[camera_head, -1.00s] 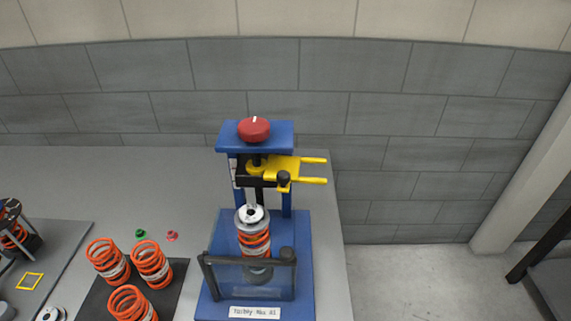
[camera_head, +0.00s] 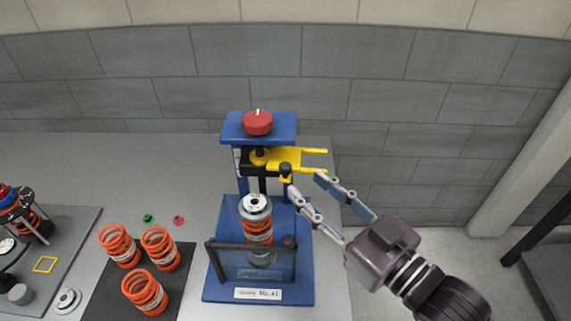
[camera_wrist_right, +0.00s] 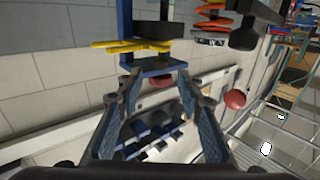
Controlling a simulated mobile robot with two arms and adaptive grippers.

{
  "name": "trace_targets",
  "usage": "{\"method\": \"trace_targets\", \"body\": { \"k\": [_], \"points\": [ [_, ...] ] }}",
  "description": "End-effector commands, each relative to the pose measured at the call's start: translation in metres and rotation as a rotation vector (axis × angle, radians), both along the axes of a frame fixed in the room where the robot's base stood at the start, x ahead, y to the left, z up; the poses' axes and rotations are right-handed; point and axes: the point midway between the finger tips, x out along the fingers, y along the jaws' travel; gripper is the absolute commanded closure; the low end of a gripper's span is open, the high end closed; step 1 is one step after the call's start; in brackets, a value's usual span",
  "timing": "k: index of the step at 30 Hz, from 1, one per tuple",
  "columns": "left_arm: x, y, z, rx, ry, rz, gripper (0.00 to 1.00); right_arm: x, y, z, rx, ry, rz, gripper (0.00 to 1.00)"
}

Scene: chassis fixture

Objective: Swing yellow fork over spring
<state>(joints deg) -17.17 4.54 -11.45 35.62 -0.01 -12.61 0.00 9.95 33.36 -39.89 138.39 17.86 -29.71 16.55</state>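The yellow fork (camera_head: 300,161) sits high on the blue press (camera_head: 290,225), its two prongs pointing right, off to the side of the spring. A black knob (camera_head: 286,168) is on the fork's mount. The orange spring (camera_head: 258,228) with a silver cap stands upright on the press base, behind a clear guard. My right gripper (camera_head: 307,187) is open and empty, its fingers reaching up from the lower right, just below and right of the fork. The right wrist view shows the fork (camera_wrist_right: 130,45) ahead of the spread fingers (camera_wrist_right: 160,90). My left gripper is not in view.
A red knob (camera_head: 257,122) tops the press. The guard frame (camera_head: 252,262) stands at the front. The floor right of the table is clear.

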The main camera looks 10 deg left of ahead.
Motion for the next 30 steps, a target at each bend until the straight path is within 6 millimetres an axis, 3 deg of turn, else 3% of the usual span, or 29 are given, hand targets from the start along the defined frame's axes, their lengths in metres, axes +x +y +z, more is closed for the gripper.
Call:
{"method": "trace_targets", "body": {
  "k": [16, 27, 30],
  "points": [
    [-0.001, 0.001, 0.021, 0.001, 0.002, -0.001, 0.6, 0.044, 0.056, 0.003, 0.004, -0.003, 0.004, 0.66],
    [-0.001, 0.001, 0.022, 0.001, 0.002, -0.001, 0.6, 0.048, 0.061, 0.001, 0.002, -0.003, 0.004, 0.66],
    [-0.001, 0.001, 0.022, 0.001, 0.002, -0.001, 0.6, 0.048, 0.061, 0.001, 0.002, -0.003, 0.003, 0.77]
  ]
}}
